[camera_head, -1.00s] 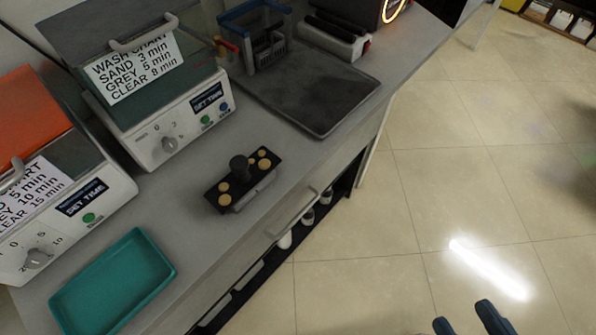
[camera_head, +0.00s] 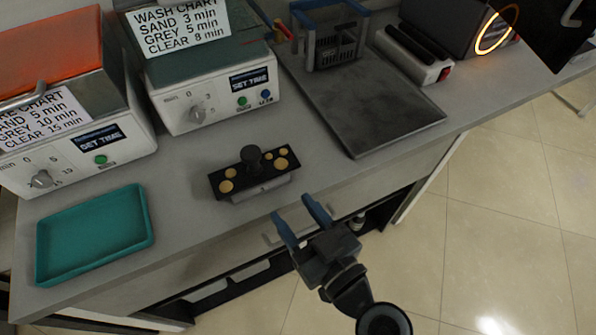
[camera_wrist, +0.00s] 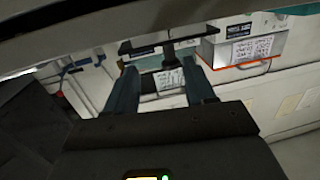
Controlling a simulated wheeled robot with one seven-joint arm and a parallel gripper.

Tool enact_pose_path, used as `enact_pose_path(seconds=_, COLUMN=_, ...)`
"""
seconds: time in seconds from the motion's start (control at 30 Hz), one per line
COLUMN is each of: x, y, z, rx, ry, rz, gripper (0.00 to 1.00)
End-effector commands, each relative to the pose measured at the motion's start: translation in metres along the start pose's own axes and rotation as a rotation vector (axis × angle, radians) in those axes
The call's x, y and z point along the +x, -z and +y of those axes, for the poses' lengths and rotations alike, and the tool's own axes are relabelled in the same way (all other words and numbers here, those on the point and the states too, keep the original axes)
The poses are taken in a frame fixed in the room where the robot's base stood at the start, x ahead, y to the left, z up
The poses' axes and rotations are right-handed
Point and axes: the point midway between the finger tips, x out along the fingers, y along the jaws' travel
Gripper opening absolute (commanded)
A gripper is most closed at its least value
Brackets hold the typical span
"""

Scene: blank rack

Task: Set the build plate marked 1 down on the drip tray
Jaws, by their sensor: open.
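The build plate (camera_head: 252,176) is a black slab with several tan discs and an upright dark knob, resting on a pale block on the grey counter. I cannot read a number on it. A shallow teal tray (camera_head: 95,236) lies left of it, empty. A flat dark grey tray (camera_head: 365,112) lies right of it. No label shows which is the drip tray. My gripper (camera_head: 293,206) is open and empty, in front of the counter and right of the build plate. In the wrist view the plate (camera_wrist: 145,43) shows upside down beyond my blue fingers (camera_wrist: 160,66).
Two machines with dials, a left one (camera_head: 75,165) with an orange lid and another (camera_head: 210,100), stand behind the plate. A blue-framed basket (camera_head: 338,50) stands at the dark tray's back edge. A white-and-black device (camera_head: 412,55) is beside it. Counter around the plate is clear.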

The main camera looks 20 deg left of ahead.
Motion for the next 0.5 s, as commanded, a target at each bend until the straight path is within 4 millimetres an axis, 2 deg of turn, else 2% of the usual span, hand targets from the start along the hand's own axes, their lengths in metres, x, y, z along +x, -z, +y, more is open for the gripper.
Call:
enact_pose_path(seconds=0.03, x=0.014, y=0.005, z=-0.007, rx=-0.004, ry=0.031, rz=0.022, gripper=0.54)
enact_pose_path(seconds=0.1, x=0.025, y=0.011, z=-0.014, rx=-0.006, ry=0.061, rz=0.042, gripper=0.54)
enact_pose_path(seconds=0.5, x=0.062, y=0.02, z=-0.022, rx=-0.01, ry=0.083, rz=0.058, gripper=0.54)
